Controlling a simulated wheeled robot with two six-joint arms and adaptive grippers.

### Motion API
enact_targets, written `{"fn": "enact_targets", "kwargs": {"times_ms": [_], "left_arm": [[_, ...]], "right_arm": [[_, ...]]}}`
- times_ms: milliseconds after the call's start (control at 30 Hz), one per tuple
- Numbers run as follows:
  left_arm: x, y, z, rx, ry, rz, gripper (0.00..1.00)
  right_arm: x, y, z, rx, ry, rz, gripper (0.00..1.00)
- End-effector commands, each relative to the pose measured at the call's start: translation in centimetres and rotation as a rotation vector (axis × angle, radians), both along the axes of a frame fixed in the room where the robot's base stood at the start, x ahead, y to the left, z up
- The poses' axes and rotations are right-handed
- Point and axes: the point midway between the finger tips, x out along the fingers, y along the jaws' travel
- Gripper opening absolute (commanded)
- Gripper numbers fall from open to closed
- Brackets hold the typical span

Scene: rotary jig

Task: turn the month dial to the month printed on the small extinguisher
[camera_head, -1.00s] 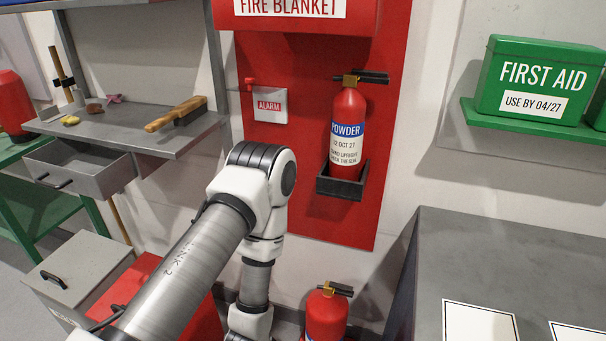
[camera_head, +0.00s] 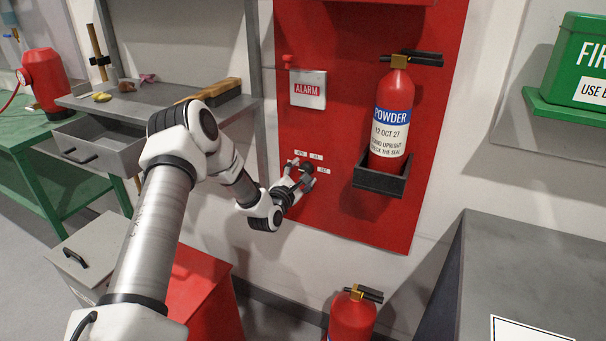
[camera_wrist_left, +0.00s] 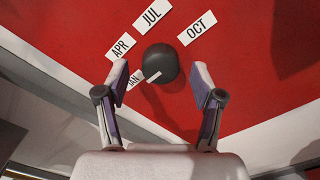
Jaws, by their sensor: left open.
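The small red extinguisher (camera_head: 393,115) stands in a dark bracket on the red board. Its label reads POWDER, 12 OCT 27. The month dial, a dark round knob (camera_head: 306,169), is on the board left of the bracket. In the left wrist view the knob (camera_wrist_left: 160,62) has a white pointer mark towards the JAN label (camera_wrist_left: 134,81), which is partly covered. The APR (camera_wrist_left: 120,47), JUL (camera_wrist_left: 152,15) and OCT (camera_wrist_left: 197,28) labels run around it. My left gripper (camera_head: 299,181) is open at the dial, its fingers on either side of the knob; contact is unclear.
An ALARM box (camera_head: 308,89) is above the dial. Another red extinguisher (camera_head: 351,314) stands below the board. A shelf with a brush (camera_head: 222,90) is at left, a grey cabinet (camera_head: 525,265) at right. The board below the dial is clear.

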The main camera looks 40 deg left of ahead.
Motion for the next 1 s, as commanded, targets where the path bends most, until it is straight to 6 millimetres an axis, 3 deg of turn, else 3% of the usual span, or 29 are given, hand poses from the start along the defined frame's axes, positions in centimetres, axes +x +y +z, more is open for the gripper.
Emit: {"fn": "enact_targets", "kwargs": {"times_ms": [267, 300, 467, 1000], "left_arm": [[0.71, 0.2, -0.03, -0.001, 0.0, 0.001, 0.67], [0.7, 0.19, -0.03, -0.001, 0.0, 0.001, 0.64], [0.7, 0.18, -0.03, -0.001, 0.001, 0.0, 0.07], [0.7, 0.18, -0.06, 0.079, 0.025, 0.0, 0.07]], "right_arm": [[0.0, 0.0, 0.0, 0.0, 0.0, 0.0, 0.4], [0.0, 0.0, 0.0, 0.0, 0.0, 0.0, 0.4], [-0.01, 0.0, 0.0, 0.0, 0.0, 0.0, 0.4], [-0.01, 0.0, -0.38, 0.0, 0.0, 0.0, 0.4]]}}
